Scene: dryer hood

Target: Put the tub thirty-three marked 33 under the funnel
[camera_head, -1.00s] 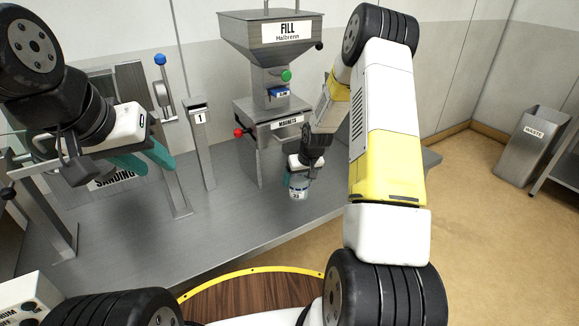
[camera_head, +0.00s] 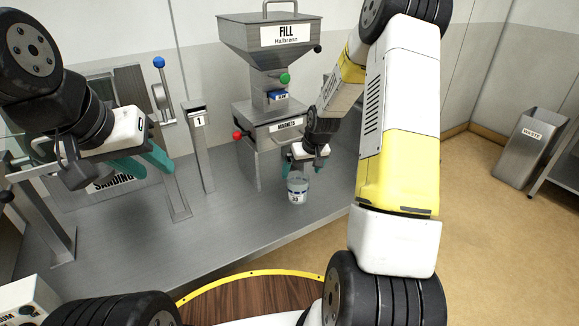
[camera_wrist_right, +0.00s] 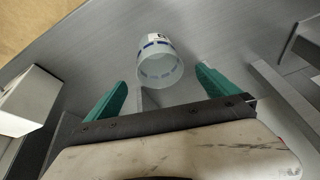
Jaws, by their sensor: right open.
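Tub thirty-three (camera_head: 297,191) is a small clear tub with a blue-dashed band and a label reading 33. It stands upright on the steel bench, in front of the funnel machine. In the right wrist view the tub (camera_wrist_right: 160,65) lies beyond the fingertips, between their lines, apart from both. My right gripper (camera_head: 307,165) is open and empty, just above and behind the tub. The funnel (camera_head: 270,45) is a grey hopper marked FILL, above a box labelled MAGNETS (camera_head: 285,126). My left gripper (camera_head: 150,162) has teal fingers spread apart and empty, over the left of the bench.
A post marked 1 (camera_head: 198,145) and a blue-knobbed lever (camera_head: 160,64) stand left of the funnel. A red knob (camera_head: 238,135) sticks out from the machine. The bench (camera_head: 235,235) is bare in front. A WASTE bin (camera_head: 530,150) stands far right.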

